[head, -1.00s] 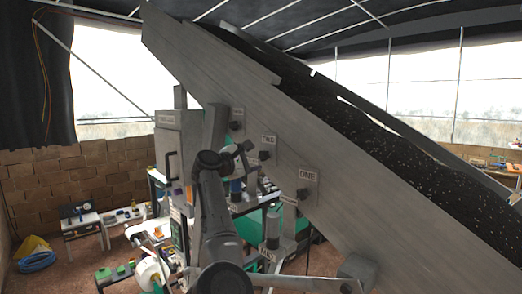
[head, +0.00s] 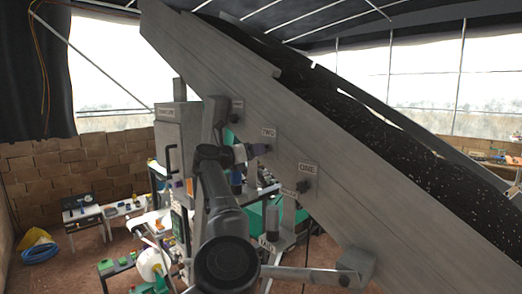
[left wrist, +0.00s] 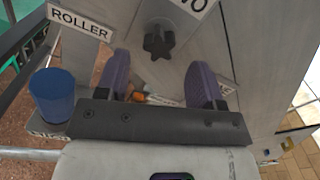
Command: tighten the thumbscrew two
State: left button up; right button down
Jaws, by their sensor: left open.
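Thumbscrew two is a dark lobed knob (head: 261,149) on the slanted grey side panel, below the label TWO. In the left wrist view the knob (left wrist: 158,42) sits ahead of the fingers, under a partly cut-off label. My left gripper (head: 246,152) is just left of the knob in the head view. In the left wrist view its two purple fingers (left wrist: 160,64) are apart, with the knob beyond their tips and nothing held between them. Whether the tips reach beside the knob is hard to tell. My right gripper is not in view.
Thumbscrew one (head: 303,185) is lower right on the panel, thumbscrew three (head: 233,118) upper left. A grey cabinet (head: 178,150) stands left of my arm. In the left wrist view a blue cylinder (left wrist: 52,95) and a ROLLER sign (left wrist: 80,21) are at the left.

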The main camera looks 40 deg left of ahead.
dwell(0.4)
pick_arm(q)
jog(key=shift+w, duration=2)
jog(key=c, duration=0.9)
